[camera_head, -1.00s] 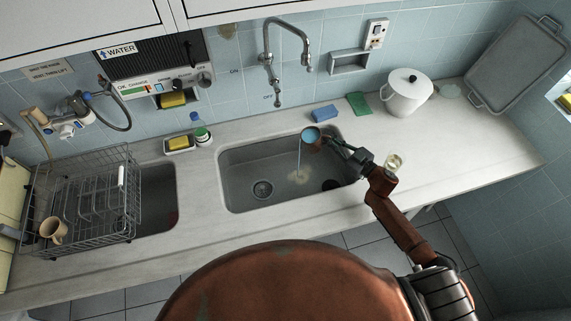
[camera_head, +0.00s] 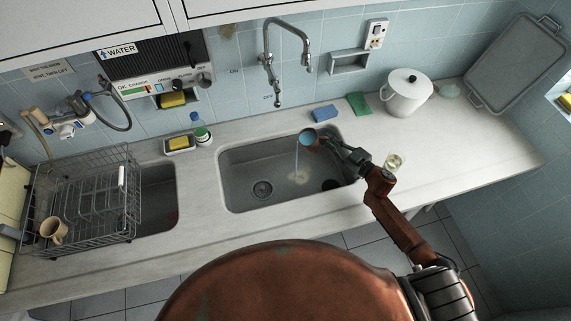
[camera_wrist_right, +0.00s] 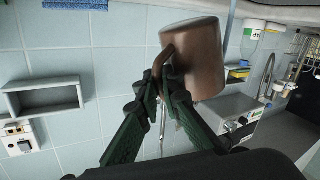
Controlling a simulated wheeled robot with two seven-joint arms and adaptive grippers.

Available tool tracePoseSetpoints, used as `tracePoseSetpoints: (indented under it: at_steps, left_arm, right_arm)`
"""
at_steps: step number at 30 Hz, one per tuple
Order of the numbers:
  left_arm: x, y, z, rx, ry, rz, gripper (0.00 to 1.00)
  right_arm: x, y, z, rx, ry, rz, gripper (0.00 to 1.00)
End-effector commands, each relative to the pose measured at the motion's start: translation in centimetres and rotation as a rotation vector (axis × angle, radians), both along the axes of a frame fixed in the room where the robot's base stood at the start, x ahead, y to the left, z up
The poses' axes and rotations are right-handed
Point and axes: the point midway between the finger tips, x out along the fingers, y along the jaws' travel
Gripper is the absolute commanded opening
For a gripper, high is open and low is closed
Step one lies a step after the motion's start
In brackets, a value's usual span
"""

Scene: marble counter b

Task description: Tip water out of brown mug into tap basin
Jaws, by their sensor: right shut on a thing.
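The brown mug (camera_head: 316,142) is over the right side of the tap basin (camera_head: 236,165), tipped toward the left with its opening showing blue inside. A thin stream of water (camera_head: 297,157) falls from its rim into the basin, above a pale patch on the basin floor. My right gripper (camera_head: 337,147) is shut on the mug's handle. In the right wrist view the mug (camera_wrist_right: 203,65) is beyond the green fingers (camera_wrist_right: 165,82), which close on its handle. The tap (camera_head: 277,98) stands behind the basin, up and left of the mug. My left gripper is not in view.
A glass (camera_head: 395,162) stands on the counter by my right wrist. Blue (camera_head: 325,113) and green (camera_head: 359,104) sponges and a white pot (camera_head: 407,95) are behind. A wire rack (camera_head: 85,195) with a tan mug (camera_head: 53,230) is at the left. The counter's right end is clear.

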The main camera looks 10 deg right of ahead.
Motion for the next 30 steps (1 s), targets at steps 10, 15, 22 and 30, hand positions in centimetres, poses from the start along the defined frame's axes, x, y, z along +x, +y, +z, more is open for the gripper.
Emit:
tracePoseSetpoints:
  at_steps: [10, 15, 22, 30]
  left_arm:
    - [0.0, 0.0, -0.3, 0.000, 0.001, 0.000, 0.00]
    - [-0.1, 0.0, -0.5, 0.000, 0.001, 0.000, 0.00]
    - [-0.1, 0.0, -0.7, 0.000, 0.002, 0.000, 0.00]
    - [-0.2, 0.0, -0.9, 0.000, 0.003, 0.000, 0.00]
  right_arm:
    - [0.0, 0.4, -0.2, -0.036, -0.012, -0.001, 0.00]
    - [-0.1, 0.6, -0.4, -0.053, -0.016, -0.002, 0.00]
    - [-0.1, 0.9, -0.6, -0.077, -0.022, -0.003, 0.00]
    - [-0.2, 1.2, -0.9, -0.107, -0.028, -0.004, 0.00]
